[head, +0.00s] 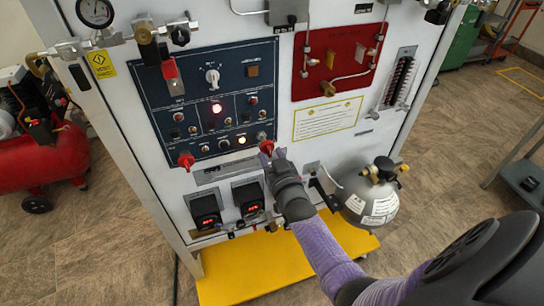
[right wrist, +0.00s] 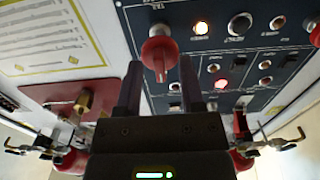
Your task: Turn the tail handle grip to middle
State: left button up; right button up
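Two red handles sit along the lower edge of the dark blue control panel (head: 160,95). The right-hand red handle (head: 266,147) is at the tips of my right gripper (head: 271,157). In the right wrist view this red handle (right wrist: 160,53) lies between the two dark fingertips of my gripper (right wrist: 160,68). The fingers are apart, with a visible gap on each side of the handle. The other red handle (head: 186,160) is farther left and free; it also shows at the edge of the right wrist view (right wrist: 315,37). No label names the tail handle legibly. My left gripper is out of view.
Two small red-digit displays (head: 206,211) sit below the panel. A grey gas cylinder (head: 370,195) stands right of my right gripper, above the yellow base (head: 235,274). A red compressor tank (head: 45,165) stands at left. Open floor lies to the right.

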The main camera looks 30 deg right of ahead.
jog(key=shift+s, duration=0.1)
jog(key=p+v, duration=0.2)
jog(key=v, duration=0.7)
jog(key=shift+s+p, duration=0.35)
jog(key=shift+s, duration=0.05)
jog(key=s+a+f+n+g+y+b, duration=0.1)
jog(key=s+a+f+g, duration=0.15)
jog(key=s+f, duration=0.4)
jog(key=s+a+f+n+g+y+b, duration=0.1)
jog(key=s+a+f+g+y, duration=0.2)
jog(key=f, duration=0.7)
jog(key=s+a+f+n+g+b, duration=0.1)
jog(key=s+a+f+g, duration=0.1)
jog(key=s+f+g, duration=0.45)
jog(key=s+f+n+g, duration=0.1)
jog(key=s+f, duration=0.3)
jog(key=s, duration=0.4)
jog(key=s+f+n+g, duration=0.1)
jog(key=s+f+g, duration=0.2)
jog(key=s, duration=0.6)
jog(key=shift+f+g+b, duration=0.4)
jog(key=shift+f+b, duration=0.05)
jog(key=shift+f, duration=0.2)
